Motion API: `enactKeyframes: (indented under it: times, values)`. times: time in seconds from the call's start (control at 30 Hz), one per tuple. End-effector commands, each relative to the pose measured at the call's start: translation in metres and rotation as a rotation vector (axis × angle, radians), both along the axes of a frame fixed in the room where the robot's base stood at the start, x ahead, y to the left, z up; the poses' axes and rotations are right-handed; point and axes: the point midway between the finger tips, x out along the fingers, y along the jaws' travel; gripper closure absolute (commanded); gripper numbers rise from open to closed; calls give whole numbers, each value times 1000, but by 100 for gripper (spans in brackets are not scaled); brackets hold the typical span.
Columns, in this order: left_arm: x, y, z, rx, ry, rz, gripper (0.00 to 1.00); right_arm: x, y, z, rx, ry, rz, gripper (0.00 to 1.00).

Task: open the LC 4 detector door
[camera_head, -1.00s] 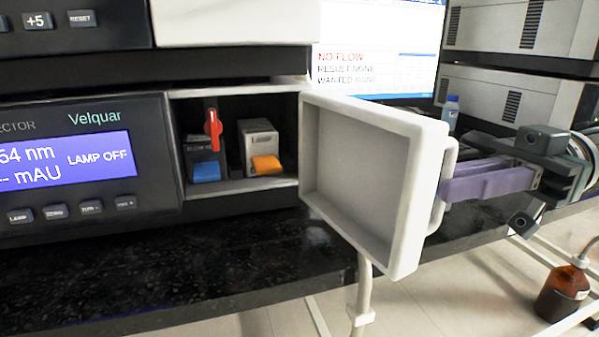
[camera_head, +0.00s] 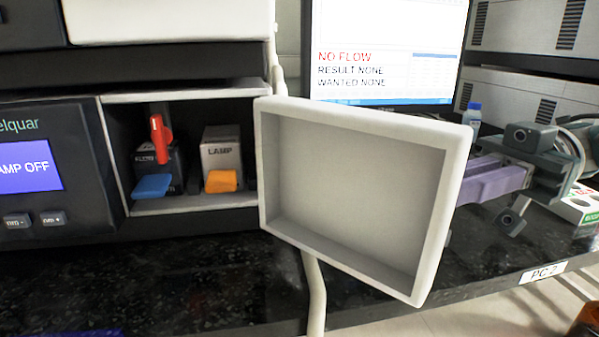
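The white detector door (camera_head: 350,195) stands swung wide open, its hollow inner side facing me. The detector compartment (camera_head: 190,205) to its left is uncovered and shows a red lever, a block with a blue tab and a LAMP block with an orange tab. My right gripper (camera_head: 478,181), with purple fingers, reaches in from the right behind the door's outer side. Its fingertips and the door handle are hidden by the door now; the earlier frame shows the fingers around the handle. My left gripper is not in view.
The detector display (camera_head: 25,170) is at the left. A monitor (camera_head: 390,50) reading NO FLOW stands behind the door. A small blue-capped bottle (camera_head: 472,115) is near my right gripper. The dark bench top (camera_head: 180,285) is clear in front; a PC 2 label (camera_head: 542,273) marks its edge.

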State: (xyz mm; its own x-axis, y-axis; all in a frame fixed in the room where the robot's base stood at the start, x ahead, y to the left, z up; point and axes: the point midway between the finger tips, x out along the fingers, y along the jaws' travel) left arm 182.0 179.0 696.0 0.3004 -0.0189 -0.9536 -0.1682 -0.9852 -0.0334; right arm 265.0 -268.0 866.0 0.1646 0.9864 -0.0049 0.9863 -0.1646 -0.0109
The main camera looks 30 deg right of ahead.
Motion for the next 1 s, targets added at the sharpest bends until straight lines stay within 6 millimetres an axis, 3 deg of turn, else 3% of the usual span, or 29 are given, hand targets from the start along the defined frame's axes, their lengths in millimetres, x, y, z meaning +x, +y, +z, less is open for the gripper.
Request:
enactKeyframes:
  times: [0.27, 0.3, 0.57, 0.83, 1.0]
  values:
    - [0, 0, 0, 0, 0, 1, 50, 5, 0, 2, 6, -8, -17, 100]
    - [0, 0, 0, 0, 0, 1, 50, 5, 0, 2, 6, -8, -17, 88]
    - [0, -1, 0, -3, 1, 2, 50, 4, 0, 2, 3, -6, -13, 59]
    - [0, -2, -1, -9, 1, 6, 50, 3, -2, 0, -1, -3, -11, 59]
    - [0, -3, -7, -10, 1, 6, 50, 0, -21, -2, -3, -4, -14, 59]
